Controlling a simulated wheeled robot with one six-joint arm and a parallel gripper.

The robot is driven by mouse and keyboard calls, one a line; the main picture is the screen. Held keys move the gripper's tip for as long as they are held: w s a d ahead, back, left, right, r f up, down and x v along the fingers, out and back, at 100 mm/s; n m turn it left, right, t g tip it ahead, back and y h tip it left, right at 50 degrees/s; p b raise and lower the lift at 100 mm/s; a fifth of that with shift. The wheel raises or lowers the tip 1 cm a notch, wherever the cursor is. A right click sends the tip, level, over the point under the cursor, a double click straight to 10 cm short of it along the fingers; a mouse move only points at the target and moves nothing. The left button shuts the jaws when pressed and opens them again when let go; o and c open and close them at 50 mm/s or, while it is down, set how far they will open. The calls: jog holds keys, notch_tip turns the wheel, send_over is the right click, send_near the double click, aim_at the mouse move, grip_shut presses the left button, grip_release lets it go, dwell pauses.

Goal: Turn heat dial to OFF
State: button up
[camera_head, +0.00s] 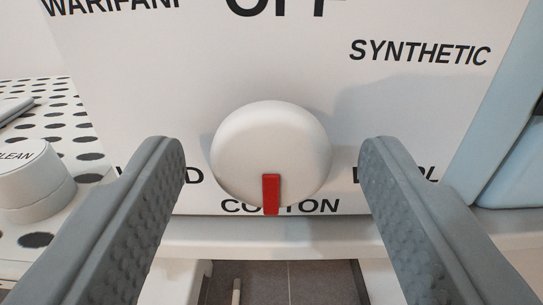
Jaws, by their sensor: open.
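The heat dial (265,145) is a round white knob on an upright white panel (170,85). Its red pointer (271,194) points down at the COTTON label (318,206). The OFF label (285,5) is above the dial, cut by the top edge. SYNTHETIC (420,52) is at the upper right. Labels at lower left and lower right are partly hidden by my fingers. My gripper (272,150) is open, with one grey finger on each side of the dial. A gap shows between each finger and the dial in this view.
At the left, another round white knob (38,180) reading "...LEAN" stands on a white surface with black dots (62,120). A ledge (270,238) runs below the panel. A pale blue part (515,165) is at the right. Grey floor shows below.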

jog(key=shift+c, duration=0.2)
jog(key=c, duration=0.9)
jog(key=shift+c, duration=0.2)
